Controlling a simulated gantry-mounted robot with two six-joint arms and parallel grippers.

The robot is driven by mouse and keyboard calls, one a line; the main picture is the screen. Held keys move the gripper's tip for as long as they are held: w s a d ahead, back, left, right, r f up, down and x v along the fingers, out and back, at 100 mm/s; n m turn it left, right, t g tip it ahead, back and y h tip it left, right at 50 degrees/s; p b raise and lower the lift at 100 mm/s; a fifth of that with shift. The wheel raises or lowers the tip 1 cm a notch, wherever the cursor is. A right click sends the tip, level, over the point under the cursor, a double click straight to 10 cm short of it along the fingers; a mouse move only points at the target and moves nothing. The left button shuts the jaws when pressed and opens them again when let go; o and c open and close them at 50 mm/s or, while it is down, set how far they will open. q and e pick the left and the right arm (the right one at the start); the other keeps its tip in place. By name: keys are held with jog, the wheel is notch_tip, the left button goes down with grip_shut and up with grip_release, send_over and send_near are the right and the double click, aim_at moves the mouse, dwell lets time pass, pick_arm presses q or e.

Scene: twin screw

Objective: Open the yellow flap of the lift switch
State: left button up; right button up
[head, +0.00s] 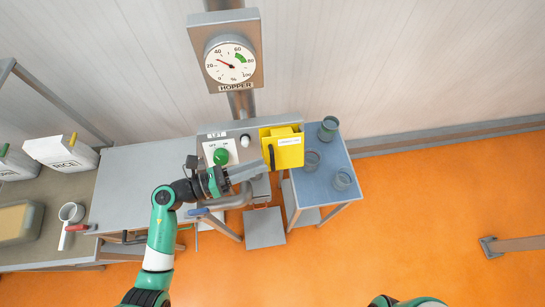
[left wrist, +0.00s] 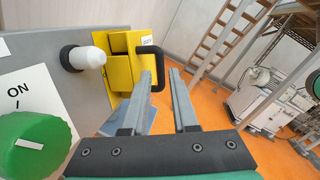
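The yellow flap (head: 289,155), with a pale label and a black handle (head: 271,157), is on a yellow box at the right end of the grey panel. The yellow box (left wrist: 118,72) and the black handle (left wrist: 187,50) also show in the left wrist view. The flap looks shut over the box. My left gripper (head: 262,168) is just left of the handle in the head view. In the left wrist view its fingers (left wrist: 160,72) are apart, and the handle's near end lies at the gap between the tips. Contact cannot be told. My right gripper is out of view.
A green knob (head: 220,156) on a white ON plate and a white knob (head: 245,140) sit left of the flap. Cups (head: 329,128) stand on the blue table (head: 322,183) to the right. A HOPPER gauge (head: 230,62) is above.

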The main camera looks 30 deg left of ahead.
aim_at(272, 163)
pick_arm(q)
jog(key=x, duration=0.5)
jog(key=shift+s, duration=0.1)
jog(key=shift+c, duration=0.2)
grip_shut()
dwell(1.0)
